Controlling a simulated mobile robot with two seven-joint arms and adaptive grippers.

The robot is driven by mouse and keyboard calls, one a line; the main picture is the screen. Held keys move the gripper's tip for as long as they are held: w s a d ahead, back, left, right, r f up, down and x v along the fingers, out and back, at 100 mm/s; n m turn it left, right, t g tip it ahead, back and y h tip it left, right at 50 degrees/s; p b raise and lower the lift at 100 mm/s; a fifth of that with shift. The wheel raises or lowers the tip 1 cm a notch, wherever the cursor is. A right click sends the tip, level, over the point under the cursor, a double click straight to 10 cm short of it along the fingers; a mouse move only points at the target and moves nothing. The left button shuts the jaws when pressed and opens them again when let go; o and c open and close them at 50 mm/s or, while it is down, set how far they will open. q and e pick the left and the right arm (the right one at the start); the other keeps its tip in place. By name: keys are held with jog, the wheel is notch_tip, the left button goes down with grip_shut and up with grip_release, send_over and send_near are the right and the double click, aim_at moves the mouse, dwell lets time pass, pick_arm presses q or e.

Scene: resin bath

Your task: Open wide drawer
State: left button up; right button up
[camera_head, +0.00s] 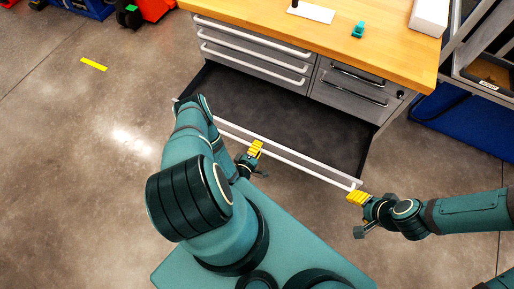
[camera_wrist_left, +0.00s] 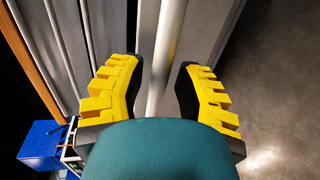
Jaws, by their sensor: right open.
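The wide drawer (camera_head: 285,112) at the bottom of the grey cabinet is pulled far out, and its dark interior looks empty. Its long pale handle (camera_head: 300,166) runs along the front edge. My left gripper (camera_head: 250,153) is at the handle, left of its middle. In the left wrist view the handle bar (camera_wrist_left: 168,45) passes between the yellow fingers (camera_wrist_left: 160,80), which stand apart with a gap on both sides. My right gripper (camera_head: 357,198) is open by the handle's right end; whether it touches the bar is unclear.
Shut drawers with pale handles (camera_head: 250,55) and a smaller pair with dark handles (camera_head: 352,85) sit above, under a wooden worktop (camera_head: 400,50). A white box (camera_head: 430,15) and a teal item (camera_head: 358,29) lie on top.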

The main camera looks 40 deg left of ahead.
pick_arm(q)
jog(key=shift+o, duration=0.3)
notch_tip(320, 180, up, 10)
jog(key=shift+r, duration=0.1)
dwell(0.5)
jog(key=shift+w, duration=0.1)
jog(key=w+d+r+m+g+h, duration=0.4)
jog(key=w+d+m+g+h, duration=0.15)
jog(key=d+m, duration=0.45)
jog(key=s+d+r+m+g+h, duration=0.2)
jog(key=s+d+r+m+g, duration=0.6)
jog(key=d, duration=0.3)
jog(key=shift+s+d+r+m, duration=0.4)
jog(key=shift+s+r+m, duration=0.2)
jog(key=shift+s+r, duration=0.15)
